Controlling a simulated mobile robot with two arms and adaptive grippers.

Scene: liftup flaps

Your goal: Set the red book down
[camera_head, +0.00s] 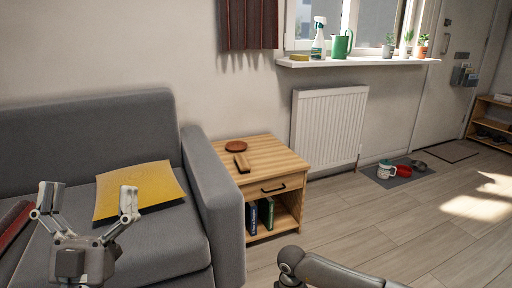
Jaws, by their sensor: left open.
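A dark red flat thing (13,224), which looks like the red book, lies on the left of the grey sofa (165,240). The picture's left edge cuts it off. My left gripper (86,200) is open, fingers pointing up the picture, with nothing between them.
A yellow cushion (145,188) lies on the sofa. A wooden side table (268,156) beside the armrest holds a round brown thing (236,146) and a small brown block (242,163); books (252,219) stand in its lower shelf.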

